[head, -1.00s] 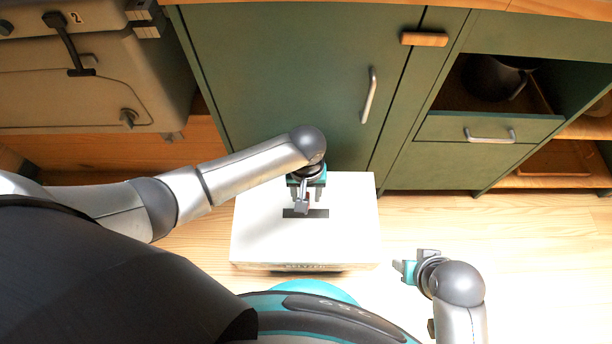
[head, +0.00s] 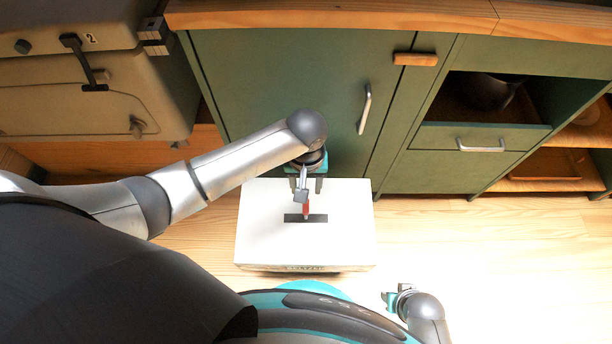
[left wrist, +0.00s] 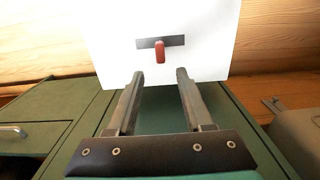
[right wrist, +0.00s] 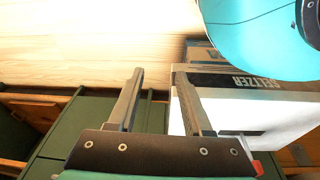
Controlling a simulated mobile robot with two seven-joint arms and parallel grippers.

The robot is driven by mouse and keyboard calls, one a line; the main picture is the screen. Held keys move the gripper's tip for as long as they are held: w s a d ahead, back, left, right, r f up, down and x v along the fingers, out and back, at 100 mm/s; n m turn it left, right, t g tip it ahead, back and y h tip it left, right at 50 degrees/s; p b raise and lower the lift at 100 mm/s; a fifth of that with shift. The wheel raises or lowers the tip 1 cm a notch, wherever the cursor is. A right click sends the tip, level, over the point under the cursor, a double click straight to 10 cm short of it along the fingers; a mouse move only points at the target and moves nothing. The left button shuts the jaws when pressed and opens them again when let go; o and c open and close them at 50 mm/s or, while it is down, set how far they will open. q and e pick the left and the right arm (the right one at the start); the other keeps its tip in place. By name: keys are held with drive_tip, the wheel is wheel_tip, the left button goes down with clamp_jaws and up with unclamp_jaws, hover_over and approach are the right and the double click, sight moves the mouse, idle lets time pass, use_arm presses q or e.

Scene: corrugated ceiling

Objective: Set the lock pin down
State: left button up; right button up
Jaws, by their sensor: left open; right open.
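The lock pin, a small red piece (head: 306,208), is at the dark strip (head: 292,218) on top of the white box (head: 345,240). In the left wrist view the red pin (left wrist: 160,57) lies across the dark strip (left wrist: 146,43), beyond my fingertips and apart from them. My left gripper (head: 305,186) is open and empty above the back part of the box; its fingers also show in the left wrist view (left wrist: 160,76). My right gripper (head: 388,299) is open and empty, low at the right of the box. Its open fingers show in the right wrist view (right wrist: 162,80).
A green cabinet (head: 275,90) with a handle (head: 365,108) stands behind the box. A beige case (head: 70,100) is at the left. An open shelf with a dark pot (head: 490,92) is at the right. Wooden floor (head: 450,240) right of the box is clear.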

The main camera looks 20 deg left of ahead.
use_arm(q)
drive_tip(key=shift+r+p, duration=0.45)
drive_tip(key=shift+r, duration=0.6)
use_arm(e)
drive_tip(key=shift+s+d+f, duration=0.6)
drive_tip(key=shift+s+f, duration=0.1)
drive_tip(key=shift+f, duration=0.2)
use_arm(q)
drive_tip(key=shift+m+t+h, duration=0.4)
drive_tip(key=shift+h, duration=0.1)
drive_tip(key=f, duration=0.2)
drive_tip(key=s+f, duration=0.1)
drive_tip(key=f, duration=0.2)
drive_tip(key=shift+s+a+f, duration=0.1)
drive_tip(key=shift+s+f, duration=0.1)
drive_tip(key=shift+f, duration=0.05)
drive_tip(key=s+a+f+m, duration=0.1)
drive_tip(key=s+a+f, duration=0.2)
drive_tip(key=s+f, duration=0.1)
drive_tip(key=s+a+f+m+t, duration=0.1)
drive_tip(key=s+a+f+m, duration=0.1)
drive_tip(key=s+f, duration=0.3)
drive_tip(key=s+a+f+m+y, duration=0.1)
drive_tip(key=s+a+f, duration=0.2)
drive_tip(key=s+f, duration=0.2)
drive_tip(key=shift+s+a+m+t, duration=0.3)
drive_tip(key=shift+s+a, duration=0.1)
drive_tip(key=shift+s, duration=0.3)
